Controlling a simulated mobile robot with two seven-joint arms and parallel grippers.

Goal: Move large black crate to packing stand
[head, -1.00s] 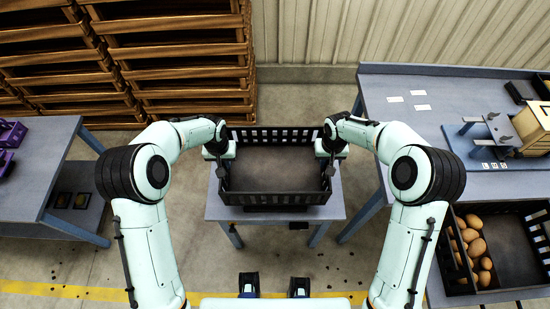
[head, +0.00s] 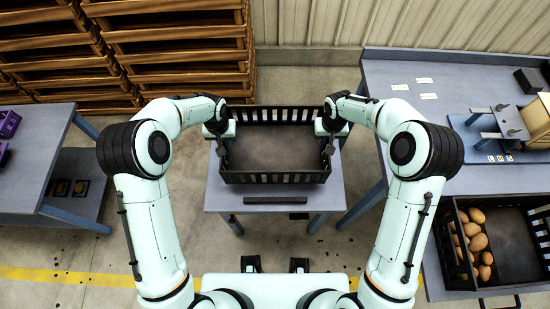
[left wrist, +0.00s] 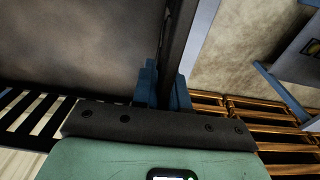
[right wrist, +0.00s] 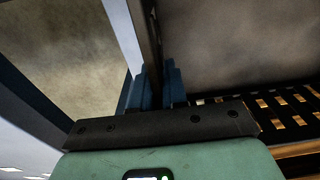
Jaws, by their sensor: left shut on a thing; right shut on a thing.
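The large black crate (head: 275,177) is empty, with slatted walls. It is over the small grey-blue stand (head: 328,195) in the middle of the head view; I cannot tell whether it touches the top. My left gripper (head: 219,146) is shut on the crate's left wall, and my right gripper (head: 331,146) is shut on its right wall. In the left wrist view the blue fingers (left wrist: 164,90) pinch the wall from both sides. The right wrist view shows the same with its fingers (right wrist: 158,90). A bare strip of stand top shows in front of the crate, with a dark bar (head: 275,200) on it.
A long bench (head: 385,70) stands close on the right, with a potato crate (head: 458,240) at its near end. A table (head: 40,150) stands on the left. Wooden pallets (head: 170,45) are stacked behind on the left. Floor is free between stand and left table.

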